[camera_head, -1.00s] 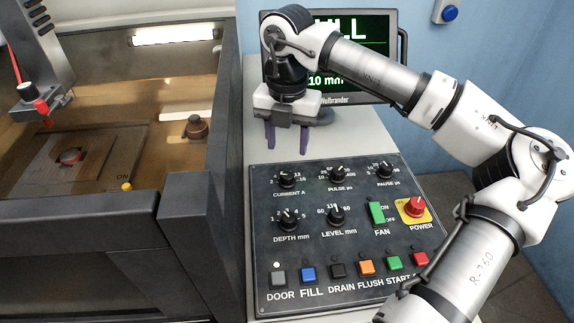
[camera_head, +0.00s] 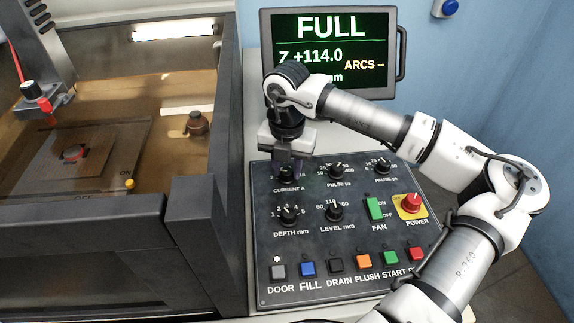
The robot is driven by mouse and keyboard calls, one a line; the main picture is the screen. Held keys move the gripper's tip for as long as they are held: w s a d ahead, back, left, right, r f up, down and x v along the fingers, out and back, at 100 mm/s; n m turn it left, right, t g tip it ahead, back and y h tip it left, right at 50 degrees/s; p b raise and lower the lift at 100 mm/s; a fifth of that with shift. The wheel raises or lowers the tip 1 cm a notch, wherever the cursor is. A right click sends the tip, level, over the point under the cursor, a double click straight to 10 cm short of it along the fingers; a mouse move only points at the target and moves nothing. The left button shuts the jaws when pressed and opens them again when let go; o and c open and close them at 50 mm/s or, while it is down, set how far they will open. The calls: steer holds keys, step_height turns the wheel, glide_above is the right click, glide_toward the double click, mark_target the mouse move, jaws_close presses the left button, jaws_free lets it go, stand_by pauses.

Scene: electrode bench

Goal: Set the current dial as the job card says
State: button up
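The current dial (camera_head: 286,174) is a black knob at the upper left of the dark control panel, above the label CURRENT A. My gripper (camera_head: 288,168) points down right over this dial, and its fingers hide most of the knob and its number scale. The pointer setting is hidden. No job card shows in this view.
Pulse (camera_head: 337,171) and pause (camera_head: 382,166) dials sit to the right. Depth (camera_head: 288,215) and level (camera_head: 333,211) dials lie below, with the green fan switch (camera_head: 375,209) and red power knob (camera_head: 411,203). The screen (camera_head: 332,50) reads FULL. The tank wall (camera_head: 200,215) stands close left.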

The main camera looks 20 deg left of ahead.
steer(key=c, duration=0.6)
steer(key=shift+o, duration=0.2)
steer(key=shift+f+b, duration=0.1)
steer(key=shift+b, duration=0.45)
steer(key=m+b, duration=0.1)
steer(key=b, duration=0.1)
steer(key=m+b, duration=0.2)
steer(key=shift+w+f, duration=0.1)
steer(key=shift+f, duration=0.1)
steer(key=m+b, duration=0.4)
steer(key=b, duration=0.2)
steer(key=shift+m, duration=0.3)
steer(key=shift+r+m+b, duration=0.15)
steer(key=shift+m+b, duration=0.8)
steer(key=shift+m, duration=0.1)
steer(key=shift+r+m+b, duration=0.15)
steer(key=shift+m+b, duration=0.75)
steer(key=shift+m, duration=0.15)
steer(key=o, duration=1)
